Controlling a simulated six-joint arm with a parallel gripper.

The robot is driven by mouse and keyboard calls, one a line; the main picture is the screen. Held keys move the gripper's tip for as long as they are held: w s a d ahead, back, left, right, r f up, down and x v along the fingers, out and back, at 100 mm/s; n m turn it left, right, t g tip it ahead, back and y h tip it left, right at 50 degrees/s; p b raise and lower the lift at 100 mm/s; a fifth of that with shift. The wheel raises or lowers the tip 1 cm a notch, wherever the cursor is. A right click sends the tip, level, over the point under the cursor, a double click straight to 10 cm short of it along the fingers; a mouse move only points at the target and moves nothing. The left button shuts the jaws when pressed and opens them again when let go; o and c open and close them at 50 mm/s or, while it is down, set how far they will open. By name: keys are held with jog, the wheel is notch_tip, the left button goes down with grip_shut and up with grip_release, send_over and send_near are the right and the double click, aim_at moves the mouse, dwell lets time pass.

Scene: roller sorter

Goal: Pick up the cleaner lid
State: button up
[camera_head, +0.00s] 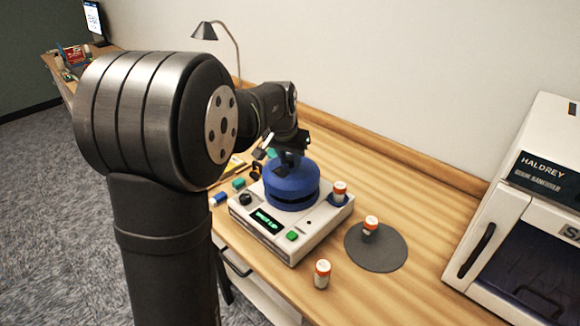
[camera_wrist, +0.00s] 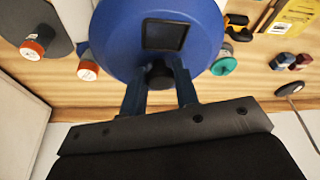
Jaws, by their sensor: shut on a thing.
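The cleaner lid (camera_head: 291,180) is a blue dome on the white cleaner (camera_head: 305,238), which has a green display. A dark band runs around the blue body below the dome; I cannot tell whether the lid is lifted there. My gripper (camera_head: 288,158) comes down on the lid's top from above. In the wrist view, the fingers of my gripper (camera_wrist: 160,78) are shut on the dark knob of the lid (camera_wrist: 118,35). A dark square window shows on the lid in that view.
Orange-capped vials stand on the cleaner's right corner (camera_head: 339,190), on a round grey mat (camera_head: 388,252) and at the bench front (camera_head: 322,273). Small coloured vials (camera_head: 218,199) lie left of the cleaner. A white sanitiser cabinet (camera_head: 500,215) stands at right.

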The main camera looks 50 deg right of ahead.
jog(key=s+r, duration=0.7)
jog(key=s, duration=0.4)
send_near(291, 159)
jog(key=shift+n, duration=0.4)
jog(key=d+f, duration=0.1)
jog(key=f, duration=0.2)
jog(key=w+d+f, duration=0.1)
jog(key=shift+d+f, duration=0.4)
jog(key=shift+f, duration=3.15)
jog(key=shift+f, duration=0.2)
jog(key=o, duration=1.6)
jog(key=shift+r, duration=3.55)
jog(key=shift+c, duration=0.5)
